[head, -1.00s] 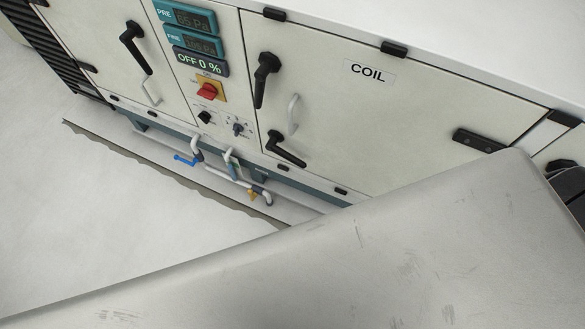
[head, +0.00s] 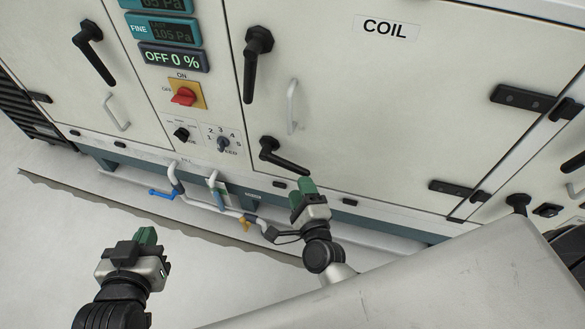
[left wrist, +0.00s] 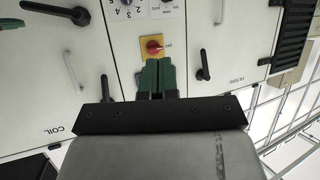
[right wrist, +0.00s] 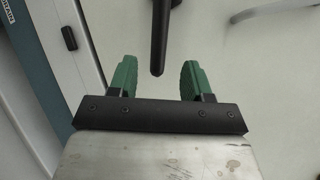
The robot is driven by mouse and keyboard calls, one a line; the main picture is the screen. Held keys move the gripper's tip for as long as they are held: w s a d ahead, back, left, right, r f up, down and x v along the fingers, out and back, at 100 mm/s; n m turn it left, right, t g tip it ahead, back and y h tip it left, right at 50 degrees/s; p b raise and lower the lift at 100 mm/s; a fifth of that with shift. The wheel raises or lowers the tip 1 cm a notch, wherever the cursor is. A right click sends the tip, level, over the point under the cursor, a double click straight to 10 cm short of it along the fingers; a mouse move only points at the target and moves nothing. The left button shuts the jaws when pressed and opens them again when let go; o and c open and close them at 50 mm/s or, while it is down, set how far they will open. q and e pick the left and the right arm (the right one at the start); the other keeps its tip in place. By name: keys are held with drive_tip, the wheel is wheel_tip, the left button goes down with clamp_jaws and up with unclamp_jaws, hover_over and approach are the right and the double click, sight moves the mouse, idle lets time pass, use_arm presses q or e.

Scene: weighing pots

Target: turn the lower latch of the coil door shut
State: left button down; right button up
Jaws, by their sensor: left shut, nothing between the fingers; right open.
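The coil door (head: 400,110) is a cream panel that looks flush with its frame. Its lower latch (head: 285,157) is a black lever pointing right and slightly down. The upper latch (head: 256,65) points down. My right gripper (head: 306,192) is open just below the lower latch's lever. In the right wrist view a black lever (right wrist: 159,38) comes down from the top, its tip in line with the gap between my open fingers (right wrist: 157,72); contact is not visible. My left gripper (head: 145,238) is shut and empty, away at lower left; its fingers (left wrist: 158,68) touch each other.
A grey door handle (head: 291,105) is between the latches. Left are the red switch (head: 184,97) and displays (head: 170,58). Pipes with a blue valve lever (head: 162,193) run low along the unit, near my right gripper. The floor (head: 50,240) at left is clear.

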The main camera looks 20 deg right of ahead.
sight(294, 171)
drive_tip(key=w+b, duration=0.1)
drive_tip(key=w, duration=0.5)
drive_tip(key=shift+w+d+f, duration=0.1)
drive_tip(key=shift+w, duration=0.05)
use_arm(q)
drive_tip(key=shift+w+d+r+t+h, duration=0.2)
drive_tip(key=shift+w+r+t, duration=0.1)
drive_tip(key=shift+r+t, duration=0.3)
drive_tip(key=shift+w+d+r+t+h, duration=0.15)
drive_tip(key=shift+w+r+t, duration=0.1)
drive_tip(key=shift+r+t, duration=0.35)
drive_tip(key=shift+w+d+r+t+h, duration=0.2)
drive_tip(key=shift+w+r+t, duration=0.1)
drive_tip(key=shift+r+t, duration=0.3)
use_arm(e)
drive_tip(key=shift+w, duration=0.75)
drive_tip(key=shift+c, duration=0.3)
clamp_jaws()
